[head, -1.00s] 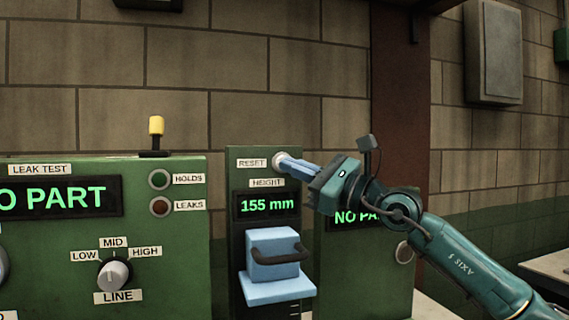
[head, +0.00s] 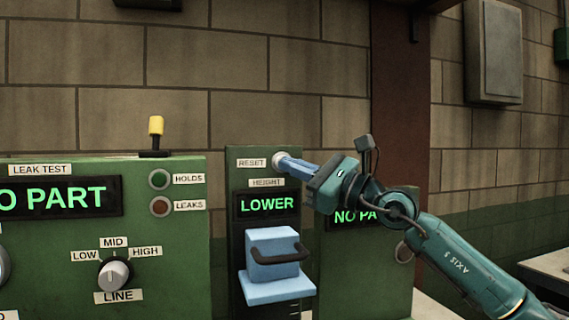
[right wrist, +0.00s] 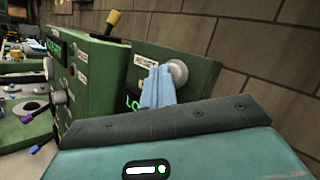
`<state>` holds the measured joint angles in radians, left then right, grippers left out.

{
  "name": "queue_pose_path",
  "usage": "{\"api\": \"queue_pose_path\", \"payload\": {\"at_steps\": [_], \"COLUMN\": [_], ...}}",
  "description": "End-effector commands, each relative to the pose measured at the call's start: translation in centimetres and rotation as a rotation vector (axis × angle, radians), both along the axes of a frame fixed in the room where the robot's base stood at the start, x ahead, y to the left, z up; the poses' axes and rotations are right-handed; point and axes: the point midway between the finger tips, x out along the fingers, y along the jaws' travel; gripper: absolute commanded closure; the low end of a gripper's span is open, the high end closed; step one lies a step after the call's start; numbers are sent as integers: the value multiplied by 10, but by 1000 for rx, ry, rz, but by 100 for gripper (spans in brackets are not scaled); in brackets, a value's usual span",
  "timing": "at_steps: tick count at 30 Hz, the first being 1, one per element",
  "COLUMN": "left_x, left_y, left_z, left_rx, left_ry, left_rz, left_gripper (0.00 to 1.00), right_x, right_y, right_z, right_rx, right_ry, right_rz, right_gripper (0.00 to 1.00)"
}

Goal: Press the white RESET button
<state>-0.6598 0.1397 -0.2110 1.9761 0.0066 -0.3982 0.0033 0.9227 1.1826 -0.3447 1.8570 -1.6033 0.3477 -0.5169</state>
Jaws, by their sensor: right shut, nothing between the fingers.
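The white RESET button (head: 278,159) sits near the top of the green height gauge panel (head: 236,177), right of its RESET label (head: 251,163). In the right wrist view the round button (right wrist: 177,72) shows just beyond my fingertips. My right gripper (head: 286,162) is shut and empty, its blue fingertips at the button's right side, touching or nearly so. It also shows in the right wrist view (right wrist: 157,72). The gauge display (head: 267,205) reads LOWER. My left gripper is not in view.
Below the display is a blue block (head: 272,247) with a dark handle. Another green panel (head: 365,270) stands behind my right arm.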

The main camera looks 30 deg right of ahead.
Motion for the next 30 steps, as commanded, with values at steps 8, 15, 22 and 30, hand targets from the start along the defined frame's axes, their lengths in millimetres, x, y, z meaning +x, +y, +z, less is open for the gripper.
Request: {"api": "queue_pose_path", "payload": {"at_steps": [8,15,22,30], "left_x": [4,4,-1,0], "left_y": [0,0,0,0], "left_z": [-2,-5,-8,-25], "left_rx": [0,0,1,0], "left_ry": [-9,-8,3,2], "left_rz": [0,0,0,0], "left_gripper": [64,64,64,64], "right_x": [-7,-15,-15,-36], "right_y": [2,4,4,9], "right_z": [-2,-1,-1,-4], "right_rx": [-2,-1,0,-3], "right_ry": [0,0,0,-1], "right_rz": [0,0,0,0], "right_gripper": [100,100,100,100]}}
